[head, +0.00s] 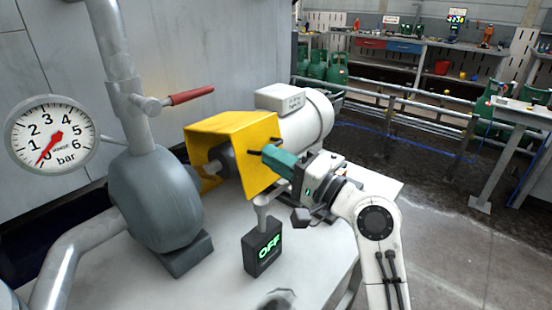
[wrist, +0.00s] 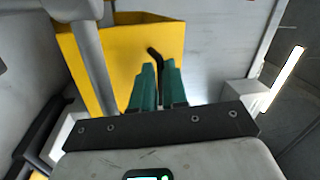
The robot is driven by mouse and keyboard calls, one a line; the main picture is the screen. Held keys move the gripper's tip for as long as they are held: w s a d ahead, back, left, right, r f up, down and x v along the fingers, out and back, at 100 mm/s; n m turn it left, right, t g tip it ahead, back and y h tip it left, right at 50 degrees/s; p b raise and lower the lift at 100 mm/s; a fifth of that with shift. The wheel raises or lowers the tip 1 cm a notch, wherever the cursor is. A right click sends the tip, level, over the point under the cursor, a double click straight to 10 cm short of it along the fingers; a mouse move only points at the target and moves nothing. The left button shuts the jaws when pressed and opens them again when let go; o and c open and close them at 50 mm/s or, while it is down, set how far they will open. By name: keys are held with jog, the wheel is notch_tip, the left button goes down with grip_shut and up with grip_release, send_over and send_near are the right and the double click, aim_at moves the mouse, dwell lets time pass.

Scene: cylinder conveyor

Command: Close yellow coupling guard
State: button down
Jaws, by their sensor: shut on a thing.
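The yellow coupling guard (head: 232,138) is a bent cover between the grey pump (head: 152,198) and the white motor (head: 303,118). Its front face tilts outward and a shaft shows beneath it. A black handle (head: 254,152) is on its front face. My gripper (head: 268,155) has green fingers, closed at the handle. In the wrist view the guard (wrist: 100,60) fills the upper left, and the fingers (wrist: 158,70) meet at the black handle (wrist: 154,53). The fingertips hide part of the handle.
A box reading OFF (head: 263,250) stands on the white bench below the guard. A red lever (head: 192,95) sits on the pipe, and a gauge (head: 52,137) reads near 0 bar. Green gas bottles (head: 337,68) and railings are behind, with open floor to the right.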

dwell(0.3)
jog(key=c, duration=1.2)
grip_release()
jog(key=shift+w+a+f, duration=0.1)
jog(key=shift+c, duration=0.2)
jog(key=shift+o, duration=0.4)
jog(key=shift+f, duration=0.15)
